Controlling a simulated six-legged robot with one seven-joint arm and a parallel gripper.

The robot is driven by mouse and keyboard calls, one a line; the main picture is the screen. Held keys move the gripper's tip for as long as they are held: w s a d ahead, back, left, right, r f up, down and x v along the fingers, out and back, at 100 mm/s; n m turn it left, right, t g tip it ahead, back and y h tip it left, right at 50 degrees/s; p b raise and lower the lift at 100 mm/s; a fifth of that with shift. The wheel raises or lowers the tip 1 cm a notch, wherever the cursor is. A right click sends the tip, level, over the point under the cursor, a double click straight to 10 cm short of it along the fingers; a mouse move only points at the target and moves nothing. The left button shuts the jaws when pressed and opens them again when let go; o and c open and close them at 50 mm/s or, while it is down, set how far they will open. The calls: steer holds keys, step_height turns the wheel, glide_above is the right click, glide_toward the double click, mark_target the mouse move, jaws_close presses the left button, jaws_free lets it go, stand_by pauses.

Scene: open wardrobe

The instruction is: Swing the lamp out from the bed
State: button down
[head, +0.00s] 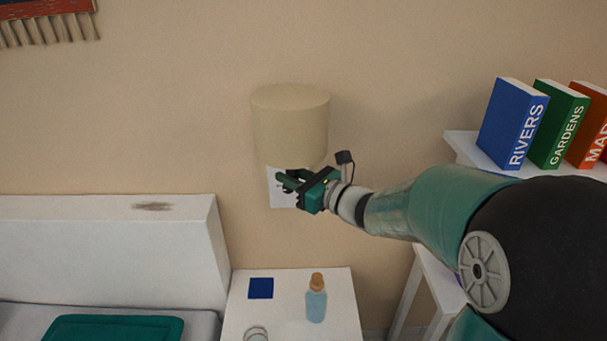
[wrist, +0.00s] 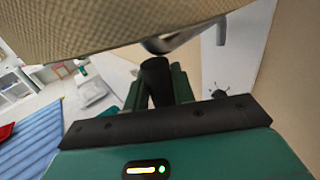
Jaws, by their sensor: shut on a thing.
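The lamp has a beige cylindrical shade (head: 290,120) and stands out from the wall above the bedside table. Its shade also fills the top of the wrist view (wrist: 130,25), with a bright metal arm (wrist: 190,38) under it. A pale wall plate (head: 281,192) sits behind my gripper. My gripper (head: 289,182) is just below the shade, shut on a dark upright part (wrist: 156,80) of the lamp, seen between the fingers in the wrist view. The grip hides much of the lamp's arm in the head view. The bed (head: 110,245) is at the lower left.
A white bedside table (head: 340,325) holds a blue square (head: 261,288), a corked bottle (head: 316,300) and a glass (head: 256,334). At right, a white shelf (head: 465,147) bears several upright books (head: 513,122). The wall around the shade is clear.

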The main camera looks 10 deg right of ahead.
steer(key=shift+a, duration=1)
steer(key=c, duration=1.2)
jaws_free()
steer(key=v, duration=1.4)
steer(key=shift+w, duration=0.15)
